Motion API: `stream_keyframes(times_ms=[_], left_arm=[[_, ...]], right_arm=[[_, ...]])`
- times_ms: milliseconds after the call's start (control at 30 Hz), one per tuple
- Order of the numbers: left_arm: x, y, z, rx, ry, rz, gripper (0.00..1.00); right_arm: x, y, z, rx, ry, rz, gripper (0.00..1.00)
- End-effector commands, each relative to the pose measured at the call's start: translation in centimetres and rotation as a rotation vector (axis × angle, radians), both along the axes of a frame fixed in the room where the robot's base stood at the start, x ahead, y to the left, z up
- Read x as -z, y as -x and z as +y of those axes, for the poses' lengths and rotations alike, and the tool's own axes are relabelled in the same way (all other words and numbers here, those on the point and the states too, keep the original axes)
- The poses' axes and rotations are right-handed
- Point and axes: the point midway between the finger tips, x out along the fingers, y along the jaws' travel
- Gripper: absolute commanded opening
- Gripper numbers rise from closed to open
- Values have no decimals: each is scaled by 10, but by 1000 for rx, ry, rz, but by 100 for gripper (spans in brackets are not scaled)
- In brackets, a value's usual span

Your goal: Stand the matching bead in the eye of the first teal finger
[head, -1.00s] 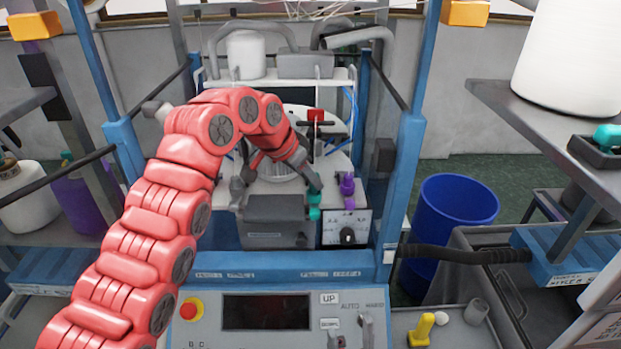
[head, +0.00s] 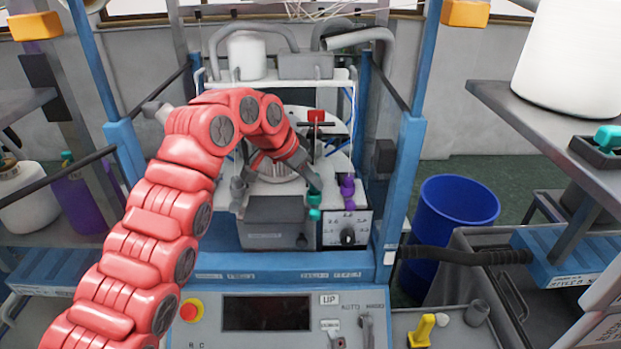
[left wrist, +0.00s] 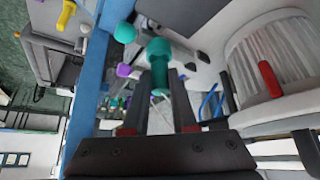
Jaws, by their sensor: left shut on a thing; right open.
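My left gripper (head: 311,183) reaches over the machine from the left and is shut. In the left wrist view its fingers (left wrist: 166,100) close on a teal piece with a rounded head (left wrist: 158,50), which I take as the bead. In the head view the teal piece (head: 314,199) is small and partly behind the fingertips. Another teal part (head: 314,214) sits just below it; I cannot tell whether they touch. The eye is not clear. My right gripper is not in view.
A purple finger (head: 348,188) stands right of the teal parts, above a dial panel (head: 346,228). A dark grey box (head: 273,221) is to their left. A red-topped lever (head: 316,116) stands behind. Blue posts (head: 399,190) flank the machine.

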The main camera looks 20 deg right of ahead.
Motion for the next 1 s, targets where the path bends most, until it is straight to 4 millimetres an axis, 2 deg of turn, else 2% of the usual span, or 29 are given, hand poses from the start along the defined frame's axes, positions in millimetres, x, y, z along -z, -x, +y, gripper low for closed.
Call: stream_keyframes(times_ms=[1000], left_arm=[[14,0,0,0,0,0,0]], right_arm=[[11,0,0,0,0,0,61]])
